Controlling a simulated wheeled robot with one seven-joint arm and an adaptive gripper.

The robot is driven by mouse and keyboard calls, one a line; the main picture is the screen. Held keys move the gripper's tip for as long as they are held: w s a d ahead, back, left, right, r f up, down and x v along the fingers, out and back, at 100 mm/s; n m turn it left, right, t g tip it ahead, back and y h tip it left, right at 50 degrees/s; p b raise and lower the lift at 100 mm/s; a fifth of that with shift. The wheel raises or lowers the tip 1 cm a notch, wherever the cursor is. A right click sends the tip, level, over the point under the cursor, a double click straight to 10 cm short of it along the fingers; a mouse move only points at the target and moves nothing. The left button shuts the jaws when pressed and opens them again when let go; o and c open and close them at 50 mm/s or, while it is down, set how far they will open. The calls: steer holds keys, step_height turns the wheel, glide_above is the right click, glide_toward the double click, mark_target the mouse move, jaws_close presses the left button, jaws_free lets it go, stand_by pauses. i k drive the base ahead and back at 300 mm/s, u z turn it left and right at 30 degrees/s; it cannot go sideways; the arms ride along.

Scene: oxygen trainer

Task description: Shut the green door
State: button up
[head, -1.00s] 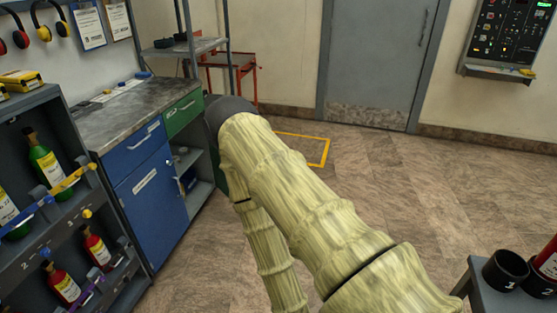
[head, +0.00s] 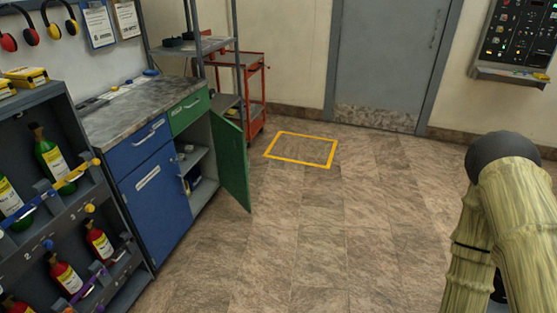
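The green door (head: 231,160) is on the lower right of the workbench cabinet in the head view. It stands wide open, swung out over the floor, and the cabinet's inner shelves (head: 195,154) show with small items on them. My arm is at the right edge of the view, well apart from the door. My gripper is not in view.
A blue door (head: 157,203) and blue drawer sit left of the open compartment, with a green drawer (head: 188,111) above it. A rack of bottles (head: 86,230) stands at the left. A red cart (head: 256,95) stands behind. The middle floor, with a yellow outline (head: 301,133), is clear.

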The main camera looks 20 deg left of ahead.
mark_target(232, 168)
steer(key=z, duration=0.05)
steer(key=i, duration=4)
steer(key=u, duration=2.5)
